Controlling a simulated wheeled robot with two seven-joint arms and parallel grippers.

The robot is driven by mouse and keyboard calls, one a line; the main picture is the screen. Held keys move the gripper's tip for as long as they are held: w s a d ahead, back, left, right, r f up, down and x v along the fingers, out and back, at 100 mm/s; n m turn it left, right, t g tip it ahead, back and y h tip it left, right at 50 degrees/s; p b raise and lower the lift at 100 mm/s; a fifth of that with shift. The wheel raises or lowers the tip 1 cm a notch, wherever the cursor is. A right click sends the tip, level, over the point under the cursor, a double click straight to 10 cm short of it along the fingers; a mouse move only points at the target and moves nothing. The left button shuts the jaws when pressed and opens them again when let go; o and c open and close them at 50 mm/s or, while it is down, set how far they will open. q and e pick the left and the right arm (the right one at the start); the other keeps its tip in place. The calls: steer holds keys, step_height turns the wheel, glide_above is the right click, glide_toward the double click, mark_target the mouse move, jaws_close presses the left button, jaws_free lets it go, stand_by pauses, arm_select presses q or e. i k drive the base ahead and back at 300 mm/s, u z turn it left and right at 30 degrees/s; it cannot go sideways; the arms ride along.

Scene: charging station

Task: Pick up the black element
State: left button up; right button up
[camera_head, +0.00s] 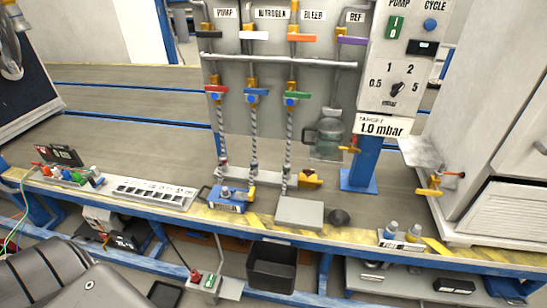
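Several black things are in view, and I cannot tell which one is the black element. A small dark round piece (339,217) sits on the bench front, right of a grey flat block (299,213). A black box-shaped piece (63,156) stands at the left end of the bench, behind small coloured parts. A black selector knob (397,89) is on the grey control panel (383,62). Neither of my grippers is in view.
Hoses and coloured valves rise behind the bench (130,150). A labelled white tray (152,193) and a blue part (228,200) lie on it. A black open bin (271,267) is below the front edge. A white cabinet (500,130) stands right.

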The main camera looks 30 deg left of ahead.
mark_target(224, 194)
steer(key=u, duration=1.15)
